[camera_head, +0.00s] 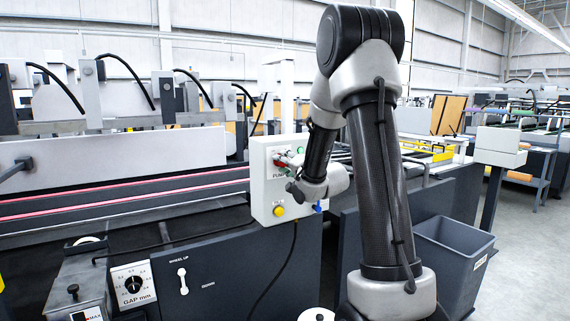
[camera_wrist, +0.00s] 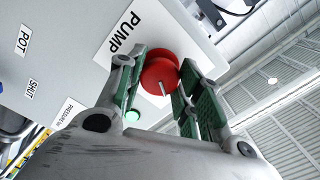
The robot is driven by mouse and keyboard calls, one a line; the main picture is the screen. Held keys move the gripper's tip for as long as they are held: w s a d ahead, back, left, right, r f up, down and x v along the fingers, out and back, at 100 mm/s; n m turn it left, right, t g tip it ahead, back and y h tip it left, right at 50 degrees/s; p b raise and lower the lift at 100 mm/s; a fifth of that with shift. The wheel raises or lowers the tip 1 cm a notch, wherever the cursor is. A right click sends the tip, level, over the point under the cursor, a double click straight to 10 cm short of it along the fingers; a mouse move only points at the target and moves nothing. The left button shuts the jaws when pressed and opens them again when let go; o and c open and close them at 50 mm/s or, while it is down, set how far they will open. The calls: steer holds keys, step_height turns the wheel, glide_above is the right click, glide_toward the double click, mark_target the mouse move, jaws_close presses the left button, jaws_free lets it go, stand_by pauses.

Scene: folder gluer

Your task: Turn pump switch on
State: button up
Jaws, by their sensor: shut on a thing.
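A red round knob (camera_wrist: 160,72) sits on the white control box beside a label that reads PUMP. A short pale line shows on the knob in the wrist view. My gripper (camera_wrist: 158,80) has its green-padded fingers on either side of the knob, shut on it. In the head view, my gripper (camera_head: 286,170) is at the upper front of the white control box (camera_head: 262,190), partly covering the PUMP label. The knob is mostly hidden there by the fingers.
A green light (camera_wrist: 133,115) shows near the fingers. The box also has a yellow button (camera_head: 279,211) and a blue part (camera_head: 318,207) low down. A GAP dial (camera_head: 133,287) is at lower left. A grey bin (camera_head: 455,235) stands right of my arm.

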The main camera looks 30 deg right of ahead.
steer(key=shift+m, duration=0.6)
steer(key=o, duration=1)
steer(key=shift+o, duration=0.2)
steer(key=s, duration=0.7)
steer(key=shift+s+d, duration=0.15)
steer(key=shift+s, duration=0.15)
